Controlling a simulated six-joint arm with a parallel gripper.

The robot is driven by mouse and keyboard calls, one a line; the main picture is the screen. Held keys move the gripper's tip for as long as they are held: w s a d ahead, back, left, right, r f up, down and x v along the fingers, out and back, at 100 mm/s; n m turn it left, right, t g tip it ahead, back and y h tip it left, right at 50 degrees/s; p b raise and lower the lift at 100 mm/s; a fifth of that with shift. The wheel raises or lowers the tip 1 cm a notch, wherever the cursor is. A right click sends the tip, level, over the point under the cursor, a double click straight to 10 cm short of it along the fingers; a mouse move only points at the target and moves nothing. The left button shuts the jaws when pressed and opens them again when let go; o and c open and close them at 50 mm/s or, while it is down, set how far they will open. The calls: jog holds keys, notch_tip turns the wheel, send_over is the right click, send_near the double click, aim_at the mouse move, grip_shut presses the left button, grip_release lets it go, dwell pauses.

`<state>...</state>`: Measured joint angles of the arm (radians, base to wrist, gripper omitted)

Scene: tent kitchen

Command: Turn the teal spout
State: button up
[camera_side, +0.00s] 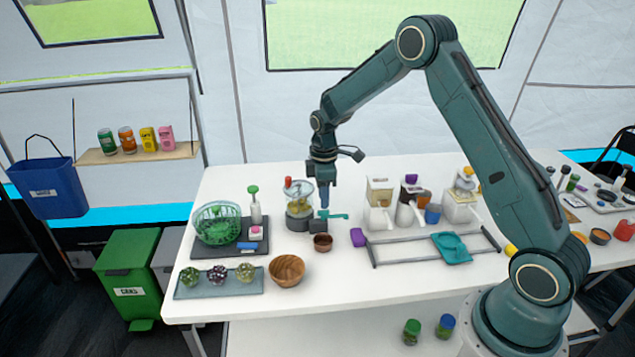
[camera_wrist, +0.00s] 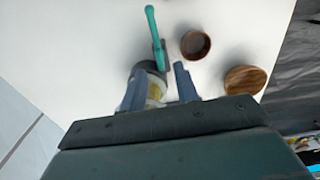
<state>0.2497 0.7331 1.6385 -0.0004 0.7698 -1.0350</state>
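The teal spout (camera_side: 336,216) sticks out to the right from the grey base of a clear-walled dispenser (camera_side: 299,203) on the white table. In the wrist view the spout (camera_wrist: 152,28) is a long teal bar running up the picture from a dark part of the dispenser. My gripper (camera_side: 324,205) points down, close beside the dispenser and over the spout's inner end. In the wrist view its two fingers (camera_wrist: 160,67) stand apart, with the spout's lower end just beyond and between them. I cannot tell whether a finger touches the spout.
A small brown cup (camera_side: 323,243) and a wooden bowl (camera_side: 287,270) stand in front of the dispenser. A green basket (camera_side: 217,223) and a pump bottle (camera_side: 255,206) are to its left. Several white dispensers (camera_side: 380,203) and a rail frame (camera_side: 400,254) are to the right.

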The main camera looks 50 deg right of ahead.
aim_at(323, 211)
jog(key=shift+f, duration=1.9)
grip_shut()
